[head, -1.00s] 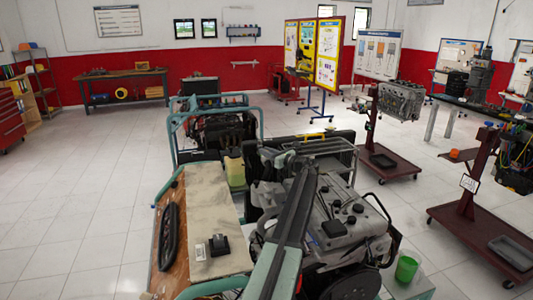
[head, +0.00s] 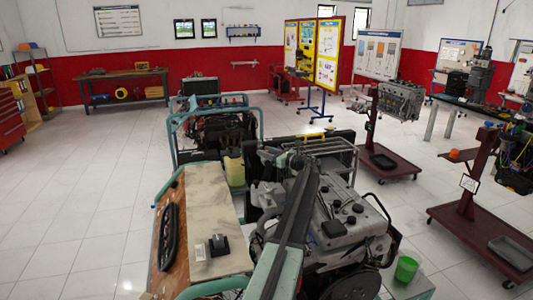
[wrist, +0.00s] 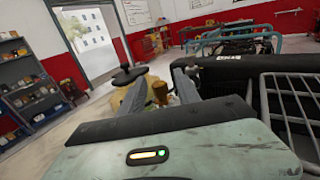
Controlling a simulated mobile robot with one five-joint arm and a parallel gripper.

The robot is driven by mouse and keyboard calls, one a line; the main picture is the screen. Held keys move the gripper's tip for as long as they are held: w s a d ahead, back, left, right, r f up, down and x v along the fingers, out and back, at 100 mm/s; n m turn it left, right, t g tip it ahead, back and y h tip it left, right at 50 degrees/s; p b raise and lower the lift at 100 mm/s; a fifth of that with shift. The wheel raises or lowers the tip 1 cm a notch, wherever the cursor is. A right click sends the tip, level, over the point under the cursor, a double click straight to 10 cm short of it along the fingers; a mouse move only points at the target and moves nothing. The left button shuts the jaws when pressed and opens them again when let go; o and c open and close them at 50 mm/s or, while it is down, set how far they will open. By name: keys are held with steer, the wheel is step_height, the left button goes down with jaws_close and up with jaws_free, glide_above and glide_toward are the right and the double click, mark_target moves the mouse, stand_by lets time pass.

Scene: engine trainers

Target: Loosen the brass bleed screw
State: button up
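The brass bleed screw (wrist: 160,93) shows in the wrist view as a small brass-coloured piece, just beyond the dark front edge of my gripper's body. My gripper (wrist: 163,90) is seen from behind in the wrist view. The gripper looks open, and I see no grip on the screw. In the head view my arm reaches over the grey engine (head: 345,225); its dark link hides the gripper and the screw.
A yellowish tank (head: 235,172) stands left of the radiator and also shows in the wrist view. The black radiator top (wrist: 240,72) and a wire guard (wrist: 290,105) lie close on the right. A green cup (head: 406,268) stands at the engine's right. The tiled floor at left is open.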

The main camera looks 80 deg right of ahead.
steer(key=shift+s+a, duration=0.1)
steer(key=v, duration=0.7)
steer(key=shift+s+a, duration=0.15)
steer(key=shift+s, duration=0.1)
